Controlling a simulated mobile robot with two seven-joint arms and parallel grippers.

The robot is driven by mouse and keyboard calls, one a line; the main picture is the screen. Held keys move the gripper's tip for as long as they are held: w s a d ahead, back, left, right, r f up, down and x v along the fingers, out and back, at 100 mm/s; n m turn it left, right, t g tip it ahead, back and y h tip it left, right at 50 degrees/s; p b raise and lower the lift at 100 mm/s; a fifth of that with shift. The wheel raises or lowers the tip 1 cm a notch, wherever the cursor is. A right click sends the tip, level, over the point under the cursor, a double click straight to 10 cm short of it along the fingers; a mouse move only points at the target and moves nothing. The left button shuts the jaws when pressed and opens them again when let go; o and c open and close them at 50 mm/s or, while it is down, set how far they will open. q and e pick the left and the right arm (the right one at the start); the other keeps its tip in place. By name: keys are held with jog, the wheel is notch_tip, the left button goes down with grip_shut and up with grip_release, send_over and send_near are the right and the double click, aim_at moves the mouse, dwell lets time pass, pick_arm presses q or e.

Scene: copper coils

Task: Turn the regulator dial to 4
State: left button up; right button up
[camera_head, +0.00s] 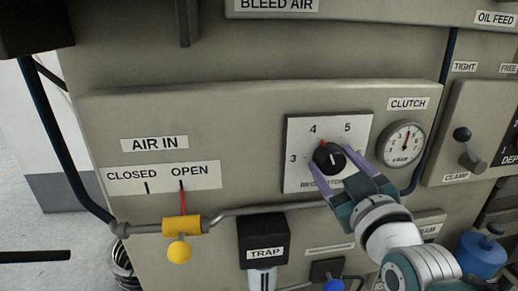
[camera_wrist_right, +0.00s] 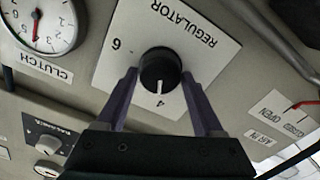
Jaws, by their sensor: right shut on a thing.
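The regulator dial (camera_head: 329,155) is a round black knob on a white plate (camera_head: 297,133) marked with numbers, 3, 4 and 5 among them. It also shows in the right wrist view (camera_wrist_right: 160,66), where its white pointer line is directed at the 4. My right gripper (camera_head: 335,165) has its two purple fingers on opposite sides of the dial and is shut on it. The fingers also show in the right wrist view (camera_wrist_right: 159,79). In the head view the gripper covers part of the REGULATOR label. My left gripper is not in view.
A clutch gauge (camera_head: 402,143) sits right of the plate. A pipe (camera_head: 265,210) with a yellow valve handle (camera_head: 180,250) runs below and left. A black TRAP box (camera_head: 264,234) is under the plate. A clamp lever (camera_head: 468,150) is at the right.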

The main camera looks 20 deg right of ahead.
jog(key=shift+n, duration=0.5)
jog(key=o, duration=1.3)
jog(key=shift+o, duration=0.2)
jog(key=shift+s, duration=0.1)
jog(key=b+v, duration=0.1)
jog(key=v, duration=0.8)
jog(key=shift+s, duration=0.4)
jog(key=shift+a, duration=0.1)
